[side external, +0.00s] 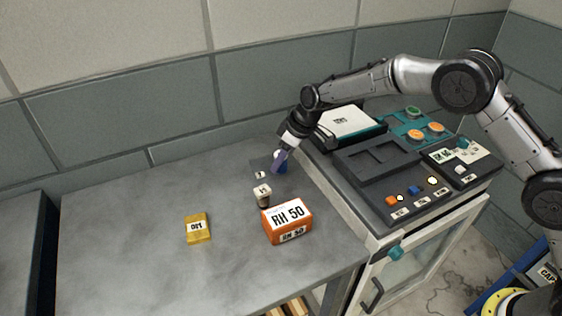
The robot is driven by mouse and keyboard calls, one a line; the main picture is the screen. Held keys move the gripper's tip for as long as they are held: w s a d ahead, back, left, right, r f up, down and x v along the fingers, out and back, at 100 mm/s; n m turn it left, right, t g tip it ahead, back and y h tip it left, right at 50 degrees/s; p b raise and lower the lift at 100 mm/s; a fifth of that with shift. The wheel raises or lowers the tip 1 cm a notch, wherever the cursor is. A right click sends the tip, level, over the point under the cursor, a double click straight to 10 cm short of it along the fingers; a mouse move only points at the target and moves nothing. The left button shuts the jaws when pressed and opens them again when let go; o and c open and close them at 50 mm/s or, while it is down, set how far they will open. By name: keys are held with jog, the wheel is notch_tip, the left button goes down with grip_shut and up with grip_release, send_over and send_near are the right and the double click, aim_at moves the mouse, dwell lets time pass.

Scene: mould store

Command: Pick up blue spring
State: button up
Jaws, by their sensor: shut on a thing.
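The blue spring (283,168) shows as a small blue shape at the back of the grey bench, close to the raised panel's left edge. My gripper (279,159) points down at it and is shut on it. The fingers hide part of the spring, and its coils are too small to make out. I cannot tell whether it touches the bench or is just above it.
A small white-topped container (262,194), an orange box marked RH 50 (287,222) and a yellow packet (197,228) stand in front. The raised dark panel (372,165) with several buttons is at right. The bench's left side is clear.

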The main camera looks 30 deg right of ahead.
grip_shut()
